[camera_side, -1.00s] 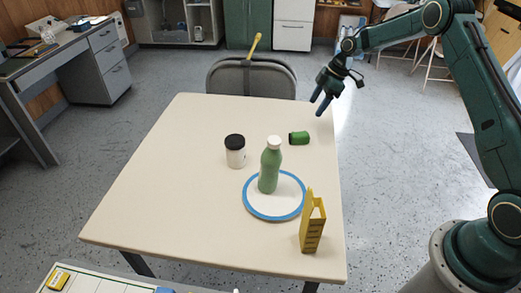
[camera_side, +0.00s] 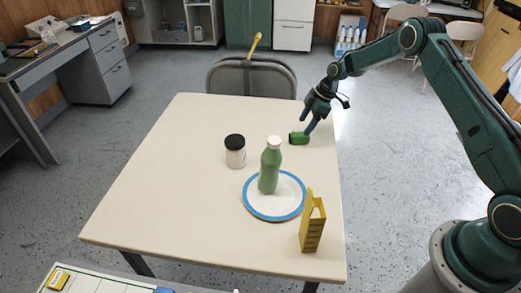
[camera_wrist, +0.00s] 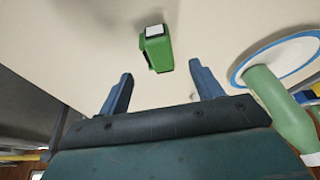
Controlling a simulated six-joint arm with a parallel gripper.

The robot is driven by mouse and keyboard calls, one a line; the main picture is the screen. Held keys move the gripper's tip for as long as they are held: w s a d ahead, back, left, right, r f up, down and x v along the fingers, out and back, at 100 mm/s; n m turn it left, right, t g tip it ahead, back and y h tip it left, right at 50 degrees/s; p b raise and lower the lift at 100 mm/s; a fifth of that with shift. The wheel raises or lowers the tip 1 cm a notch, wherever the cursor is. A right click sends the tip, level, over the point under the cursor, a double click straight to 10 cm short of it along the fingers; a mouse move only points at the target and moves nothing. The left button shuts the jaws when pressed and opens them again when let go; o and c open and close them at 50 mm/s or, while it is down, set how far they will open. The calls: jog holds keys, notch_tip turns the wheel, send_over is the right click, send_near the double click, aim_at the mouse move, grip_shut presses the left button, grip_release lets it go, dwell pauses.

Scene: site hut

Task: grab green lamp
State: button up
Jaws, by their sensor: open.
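The green lamp (camera_side: 299,138) is a small green cylinder-like thing lying on the table near its far right edge. In the wrist view the lamp (camera_wrist: 157,50) shows a white square face and lies ahead of the fingertips, between their lines. My gripper (camera_side: 308,128) is just above and beside the lamp in the side view. In the wrist view my gripper (camera_wrist: 160,80) has its two blue fingers apart with nothing between them. Whether a finger touches the lamp cannot be told.
A green bottle (camera_side: 270,168) with a white cap stands on a blue-rimmed white plate (camera_side: 262,212). A white jar with a black lid (camera_side: 235,152) stands left of it. A yellow holder (camera_side: 312,228) stands at the front right. The table's left half (camera_side: 160,180) is clear.

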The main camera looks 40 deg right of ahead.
aim_at(300, 133)
jog(key=shift+w+a+f, duration=0.1)
jog(key=shift+f, duration=0.25)
jog(key=shift+x, duration=2.6)
jog(key=c, duration=0.7)
